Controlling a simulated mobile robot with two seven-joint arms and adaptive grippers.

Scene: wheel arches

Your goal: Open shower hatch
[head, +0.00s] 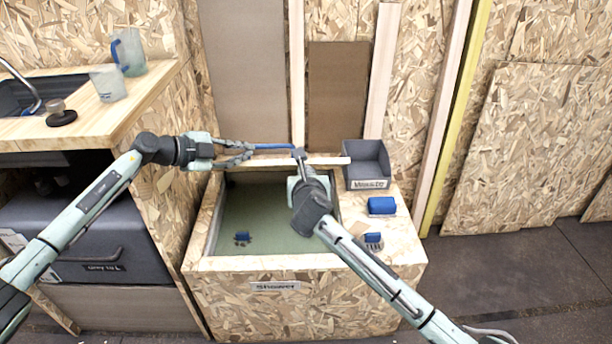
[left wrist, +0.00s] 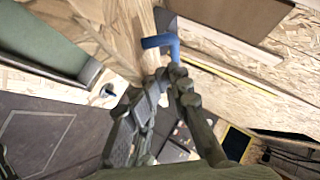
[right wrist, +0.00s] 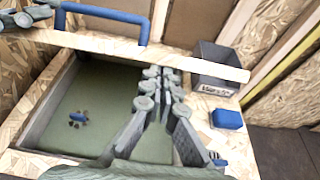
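The shower box (head: 300,268) is wooden, labelled "Shower", with its top opening uncovered over a greenish floor (head: 265,215). Its hatch lid (head: 330,161) stands raised at the back of the opening, seen nearly edge-on; it also shows in the right wrist view (right wrist: 190,60). A blue handle (head: 275,147) is on its far side, also in the right wrist view (right wrist: 105,14). My right gripper (right wrist: 161,74) looks shut and empty, in front of the lid.
A dark tray (head: 366,165) stands at the box's back right, with a blue block (head: 382,206) in front. A blue-topped brush (head: 373,240) lies on the rim, another small blue item (head: 242,237) inside. A counter (head: 130,108) with cup and jug is left. Floor at right is clear.

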